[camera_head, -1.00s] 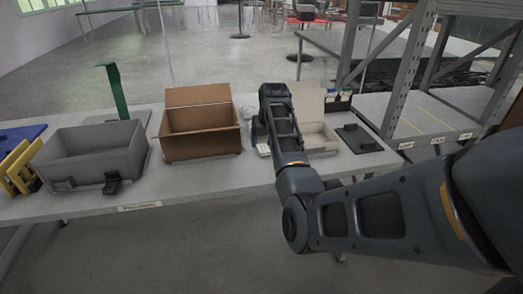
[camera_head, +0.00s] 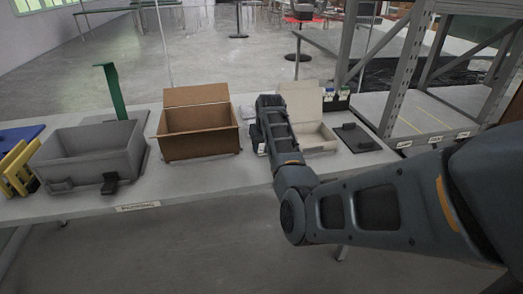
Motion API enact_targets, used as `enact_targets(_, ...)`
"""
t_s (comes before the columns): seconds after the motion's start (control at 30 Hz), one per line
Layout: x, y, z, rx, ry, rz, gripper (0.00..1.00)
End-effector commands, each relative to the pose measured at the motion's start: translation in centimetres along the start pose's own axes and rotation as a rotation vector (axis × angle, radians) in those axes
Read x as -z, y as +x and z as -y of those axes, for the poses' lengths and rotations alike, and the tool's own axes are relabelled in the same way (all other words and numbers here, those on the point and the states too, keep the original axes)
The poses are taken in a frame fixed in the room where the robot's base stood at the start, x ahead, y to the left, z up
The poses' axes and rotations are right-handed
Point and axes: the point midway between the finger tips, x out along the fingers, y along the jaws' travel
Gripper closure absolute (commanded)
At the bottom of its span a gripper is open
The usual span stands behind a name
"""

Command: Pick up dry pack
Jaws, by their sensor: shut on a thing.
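My gripper (camera_head: 257,133) is at the end of my arm, over the table between the brown cardboard box and the open pale box. It points down and is seen mostly from behind, so its fingertips are largely hidden. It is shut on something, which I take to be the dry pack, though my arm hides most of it. A small white patch (camera_head: 262,148) shows just below the gripper; I cannot tell whether it is the pack or a separate item.
The open brown box (camera_head: 200,146) stands left of my gripper, with a grey bin (camera_head: 92,165) further left. The open pale box (camera_head: 304,97) and a flat black item (camera_head: 357,137) are to the right. A metal rack (camera_head: 408,75) stands at the right. The table front (camera_head: 190,182) is clear.

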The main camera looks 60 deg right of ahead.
Motion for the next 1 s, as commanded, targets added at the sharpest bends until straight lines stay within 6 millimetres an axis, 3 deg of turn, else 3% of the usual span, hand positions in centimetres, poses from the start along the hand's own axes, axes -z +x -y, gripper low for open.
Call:
enact_targets(0.23,0.0,0.0,0.0,0.0,0.0,0.0,0.87)
enact_targets(0.57,0.2,-0.4,0.0,0.0,0.0,0.0,0.87)
enact_targets(0.83,1.6,-3.6,0.0,0.0,0.0,-0.005,0.87)
enact_targets(1.0,3.4,-5.3,-3.6,-0.002,0.005,-0.003,0.87)
